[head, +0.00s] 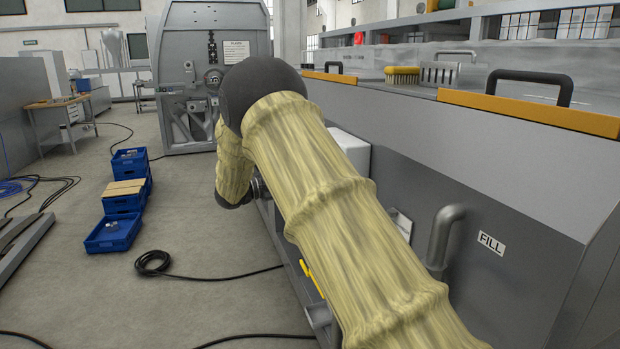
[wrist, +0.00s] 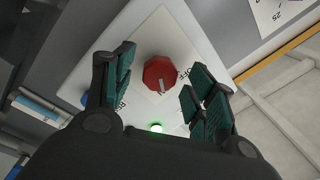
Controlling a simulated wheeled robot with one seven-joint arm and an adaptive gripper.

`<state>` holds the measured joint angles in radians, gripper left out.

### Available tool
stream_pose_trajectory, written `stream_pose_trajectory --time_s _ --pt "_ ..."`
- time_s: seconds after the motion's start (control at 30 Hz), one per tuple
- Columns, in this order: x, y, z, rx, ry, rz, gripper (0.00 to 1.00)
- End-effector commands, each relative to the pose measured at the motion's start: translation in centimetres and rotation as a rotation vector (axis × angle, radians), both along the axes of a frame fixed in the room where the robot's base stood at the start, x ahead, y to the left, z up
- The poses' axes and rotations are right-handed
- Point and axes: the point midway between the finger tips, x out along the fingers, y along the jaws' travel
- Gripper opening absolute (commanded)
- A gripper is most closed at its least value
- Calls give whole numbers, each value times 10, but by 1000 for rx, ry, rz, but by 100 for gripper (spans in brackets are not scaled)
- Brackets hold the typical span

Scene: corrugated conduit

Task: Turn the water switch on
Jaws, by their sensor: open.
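The water switch is a red octagonal knob (wrist: 160,74) with a pale pointer mark, on a white panel (wrist: 117,50) in the wrist view. Dark lettering partly shows on the panel on both sides of the knob. My gripper (wrist: 158,92) is open, with one green-padded finger on each side of the knob and clear gaps between. I cannot tell how far the fingertips are from the panel. In the head view my covered arm hides the knob and the gripper. A white box (head: 350,150) shows partly behind the arm.
A green light (wrist: 156,128) glows on the panel below the knob, and a blue part (wrist: 85,99) shows beside the left finger. A grey pipe (head: 443,235) stands by the FILL label (head: 491,243). Blue crates (head: 112,233) and a coiled cable (head: 153,263) lie on the floor at left.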

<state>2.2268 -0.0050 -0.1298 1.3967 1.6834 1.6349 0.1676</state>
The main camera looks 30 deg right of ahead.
Motion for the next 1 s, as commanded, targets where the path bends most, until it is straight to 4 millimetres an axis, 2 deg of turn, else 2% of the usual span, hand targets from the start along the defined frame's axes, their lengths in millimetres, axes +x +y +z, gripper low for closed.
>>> stream_pose_trajectory --time_s 0.3,0.5,0.7,1.0 --pt "12 57 -4 0 0 1 56" --pt "18 86 -6 -1 0 1 56" --pt "21 101 -7 -1 0 1 56" --pt "21 103 -7 -1 0 0 56"
